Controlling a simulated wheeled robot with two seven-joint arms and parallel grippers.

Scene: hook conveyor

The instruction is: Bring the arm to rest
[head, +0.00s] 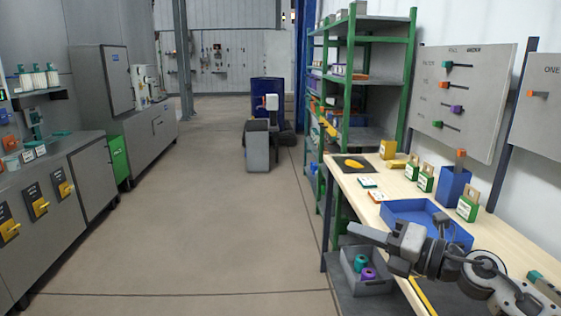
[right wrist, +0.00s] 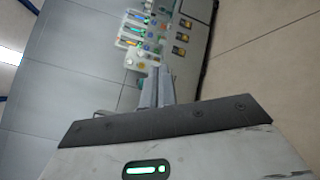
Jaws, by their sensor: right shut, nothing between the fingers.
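My right arm (head: 480,270) reaches in from the lower right over the front of the wooden workbench (head: 350,180). Its gripper (head: 352,229) points left, above the bench's front edge and the blue tray's near left corner. The gripper is shut and holds nothing. My left gripper is in neither view.
A blue tray (head: 392,207), a blue bin (head: 453,187) and green tagged blocks (head: 468,204) stand on the bench. A grey bin (head: 352,274) with teal and purple parts sits below the gripper. Grey cabinets (head: 95,175) line the left.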

